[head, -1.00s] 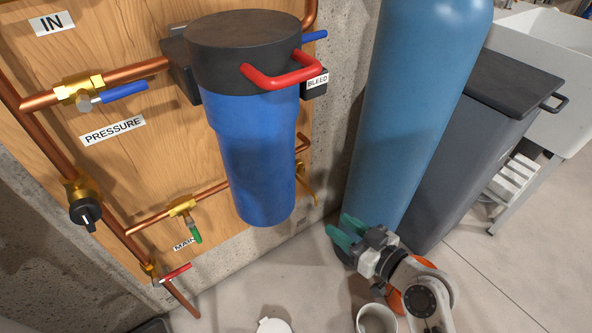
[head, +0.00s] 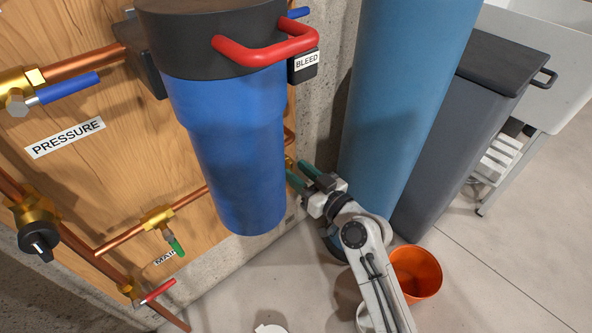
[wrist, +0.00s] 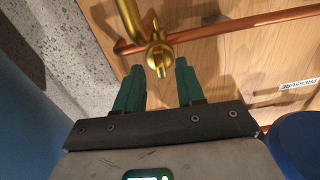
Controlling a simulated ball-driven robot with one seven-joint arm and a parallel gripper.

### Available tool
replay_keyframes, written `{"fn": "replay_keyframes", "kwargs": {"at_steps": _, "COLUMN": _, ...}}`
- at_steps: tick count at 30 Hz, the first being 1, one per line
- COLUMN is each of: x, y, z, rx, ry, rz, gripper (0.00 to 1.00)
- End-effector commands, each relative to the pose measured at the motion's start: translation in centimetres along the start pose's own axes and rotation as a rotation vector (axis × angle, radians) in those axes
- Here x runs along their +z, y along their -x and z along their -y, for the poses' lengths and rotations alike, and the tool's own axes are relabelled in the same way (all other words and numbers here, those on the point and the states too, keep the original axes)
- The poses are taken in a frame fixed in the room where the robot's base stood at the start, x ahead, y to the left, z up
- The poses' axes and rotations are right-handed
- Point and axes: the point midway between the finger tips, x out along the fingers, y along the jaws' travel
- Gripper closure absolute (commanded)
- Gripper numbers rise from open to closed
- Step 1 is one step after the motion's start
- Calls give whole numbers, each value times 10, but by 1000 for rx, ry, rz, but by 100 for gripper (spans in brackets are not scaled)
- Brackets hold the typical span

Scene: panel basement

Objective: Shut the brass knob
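The brass knob (wrist: 159,58) is a small wing-shaped handle on a brass tap, seen in the wrist view just beyond and between my fingertips. The tap's curved brass pipe (wrist: 130,20) runs up from it. My gripper (wrist: 159,68) is open, with one green finger on each side of the knob's line, and I see no clear contact. In the head view, my gripper (head: 304,176) is beside the blue filter housing (head: 235,150), low at the wooden board. There the filter and fingers hide most of the tap; only a bit of brass (head: 290,162) shows.
A tall blue tank (head: 400,90) stands close right of my gripper. Copper pipes with other valves, including a black knob (head: 38,240), cross the board at left. An orange bucket (head: 416,274) stands on the floor beside my arm. Open floor lies at right.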

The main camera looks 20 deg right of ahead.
Motion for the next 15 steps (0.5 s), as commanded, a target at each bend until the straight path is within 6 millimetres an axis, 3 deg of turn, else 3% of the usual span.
{"fn": "replay_keyframes", "kwargs": {"at_steps": 4, "x": 0, "y": -11, "z": 1, "rx": -1, "ry": -1, "rz": 0, "gripper": 62}}
{"fn": "replay_keyframes", "kwargs": {"at_steps": 13, "x": 0, "y": -13, "z": 0, "rx": -1, "ry": 0, "rz": 0, "gripper": 62}}
{"fn": "replay_keyframes", "kwargs": {"at_steps": 15, "x": 0, "y": -13, "z": 0, "rx": -1, "ry": 0, "rz": 0, "gripper": 66}}
